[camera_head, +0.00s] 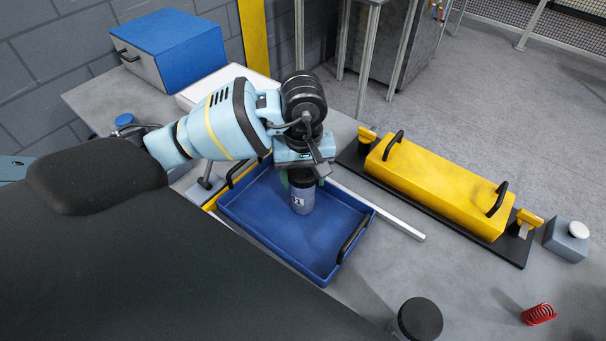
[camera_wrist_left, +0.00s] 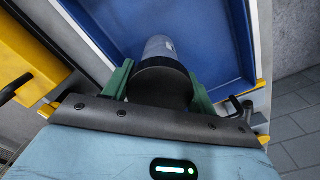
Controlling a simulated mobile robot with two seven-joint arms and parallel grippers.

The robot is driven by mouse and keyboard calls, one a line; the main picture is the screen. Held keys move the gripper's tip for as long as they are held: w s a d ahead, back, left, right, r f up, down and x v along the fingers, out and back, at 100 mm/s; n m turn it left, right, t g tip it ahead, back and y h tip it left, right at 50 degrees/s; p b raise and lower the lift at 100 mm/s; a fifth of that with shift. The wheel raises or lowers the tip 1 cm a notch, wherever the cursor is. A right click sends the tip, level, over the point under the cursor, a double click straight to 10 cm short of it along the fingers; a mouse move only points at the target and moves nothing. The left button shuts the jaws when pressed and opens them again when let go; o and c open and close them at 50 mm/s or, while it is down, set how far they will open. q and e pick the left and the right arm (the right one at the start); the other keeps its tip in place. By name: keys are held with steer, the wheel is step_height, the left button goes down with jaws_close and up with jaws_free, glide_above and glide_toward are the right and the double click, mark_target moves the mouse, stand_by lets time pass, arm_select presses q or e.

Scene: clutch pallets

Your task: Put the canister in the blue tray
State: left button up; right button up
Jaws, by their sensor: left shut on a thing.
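The blue tray (camera_head: 254,217) lies on the grey table with dark handles at its ends. My left gripper (camera_head: 302,180) is over the tray and shut on the canister (camera_head: 303,201), a grey cylinder with a dark top and a small label. The canister is upright, inside the tray's outline; I cannot tell whether its base touches the tray floor. In the left wrist view the canister (camera_wrist_left: 160,48) sits between the green fingers of my left gripper (camera_wrist_left: 160,88), with the blue tray (camera_wrist_left: 215,30) behind it. My right gripper is not in view.
A yellow box with handles (camera_head: 437,187) stands on a black base to the right. A blue-lidded case (camera_head: 170,45) is at the back left. A dark round-topped object (camera_head: 420,318), a red spring (camera_head: 538,314) and a grey button box (camera_head: 567,240) are at the right.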

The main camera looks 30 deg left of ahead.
arm_select(q)
steer(key=o, duration=1.1)
steer(key=shift+f, duration=0.15)
steer(key=o, duration=0.4)
steer(key=shift+o, duration=0.2)
